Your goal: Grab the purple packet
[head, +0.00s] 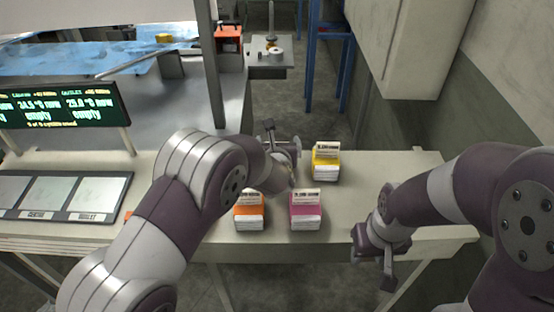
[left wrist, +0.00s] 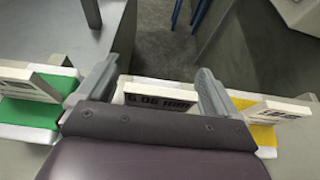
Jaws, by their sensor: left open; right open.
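A pink-purple packet (head: 306,223) with a white label card stands at the front of the pale counter, between an orange packet and a yellow one further back. My left gripper (head: 283,138) is open over the back of the counter, beyond the pink-purple packet. In the left wrist view, a white label card (left wrist: 160,100) shows between the open left fingers (left wrist: 153,82). The colour of its packet is hidden by my gripper. My right gripper (head: 375,264) is open and empty, off the counter's front edge at the right.
An orange packet (head: 249,223) stands at the front left, a yellow packet (head: 326,173) at the back right. A green packet (left wrist: 57,84) shows only in the left wrist view. A display board (head: 62,105) and flat panels (head: 95,193) occupy the left. The counter's right end (head: 400,166) is clear.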

